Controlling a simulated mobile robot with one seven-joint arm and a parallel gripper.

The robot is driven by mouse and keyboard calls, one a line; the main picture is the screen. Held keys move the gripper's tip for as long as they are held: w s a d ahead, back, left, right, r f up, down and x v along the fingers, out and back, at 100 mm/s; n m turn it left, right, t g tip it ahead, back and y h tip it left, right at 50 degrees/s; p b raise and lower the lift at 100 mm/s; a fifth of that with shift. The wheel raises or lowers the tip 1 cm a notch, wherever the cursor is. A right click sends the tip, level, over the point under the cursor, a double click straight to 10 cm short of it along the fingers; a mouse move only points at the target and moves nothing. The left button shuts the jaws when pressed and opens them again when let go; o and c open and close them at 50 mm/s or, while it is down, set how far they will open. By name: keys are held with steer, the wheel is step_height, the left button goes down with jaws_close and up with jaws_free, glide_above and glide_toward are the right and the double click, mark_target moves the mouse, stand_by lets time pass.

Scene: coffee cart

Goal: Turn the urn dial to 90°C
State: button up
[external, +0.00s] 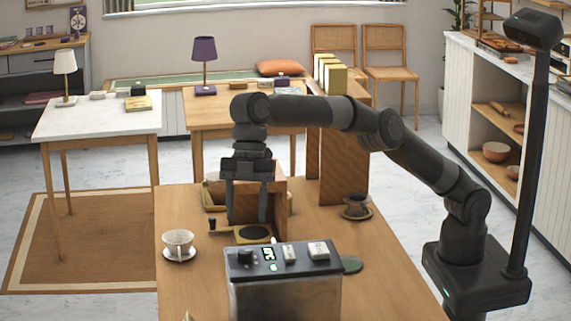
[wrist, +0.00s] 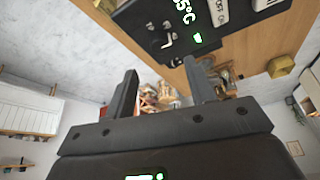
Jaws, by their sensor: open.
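The urn (external: 284,290) is a metal box at the front of the wooden cart top, with a dark control panel. Its black dial (external: 246,256) is at the panel's left, beside a lit display (external: 268,253). In the wrist view the dial (wrist: 159,40) is near the top, and the display (wrist: 184,12) shows "5°C" with its leading part cut off. My gripper (external: 247,220) points down behind the urn in the external view, its fingers apart and empty. In the wrist view its fingertips (wrist: 160,66) are below the dial, apart from it.
Two pale switches (external: 304,251) sit right of the display. A black-and-yellow square item (external: 253,234) with a handle lies behind the urn, near my fingers. A white cup on a saucer (external: 179,255) stands left; a dark dripper (external: 356,208) stands right. A wooden stand (external: 272,197) rises behind.

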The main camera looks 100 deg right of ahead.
mark_target(245, 250)
steer(key=x, duration=0.8)
steer(key=c, duration=1)
steer(key=shift+o, duration=0.2)
steer(key=shift+s+m+t+h, duration=0.1)
steer(key=shift+m+t+h, duration=0.25)
steer(key=shift+m, duration=0.85)
steer(key=shift+s+m+t+h, duration=0.15)
steer(key=shift+m+t, duration=0.3)
steer(key=shift+m, duration=0.75)
steer(key=shift+w, duration=0.1)
steer(key=o, duration=1)
steer(key=shift+c, duration=0.2)
steer(key=shift+r, duration=0.15)
